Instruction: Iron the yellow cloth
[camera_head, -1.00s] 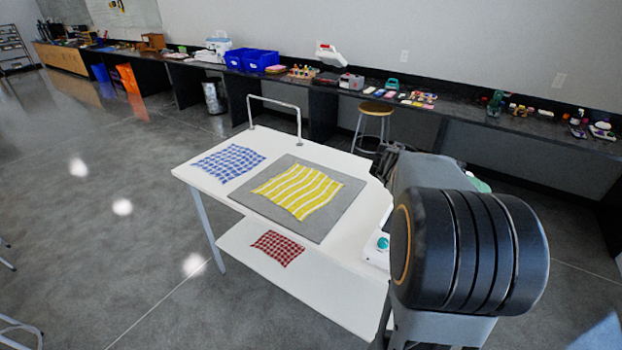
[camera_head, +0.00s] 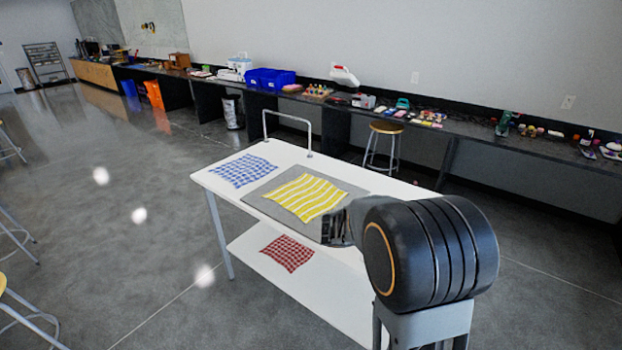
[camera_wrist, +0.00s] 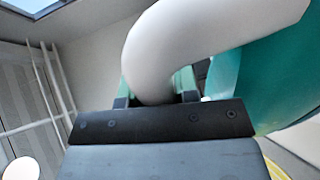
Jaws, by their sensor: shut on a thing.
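The yellow-and-white striped cloth (camera_head: 304,196) lies on the grey mat (camera_head: 262,208) on the white table, its surface looking wavy. A yellow strip also shows at the lower right of the wrist view (camera_wrist: 288,163). My gripper (camera_wrist: 156,85) is shut on the white handle of the iron (camera_wrist: 205,35), whose teal body (camera_wrist: 265,85) shows at the right of the wrist view. In the head view my arm covers the iron and the mat's near right corner. I cannot tell there how far the iron is from the cloth.
A blue checked cloth (camera_head: 243,170) lies on the tabletop (camera_head: 207,179) left of the mat. A red checked cloth (camera_head: 288,253) lies on the lower shelf (camera_head: 315,287). A metal rail (camera_head: 288,117) rises at the table's back edge. A stool (camera_head: 386,129) stands behind.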

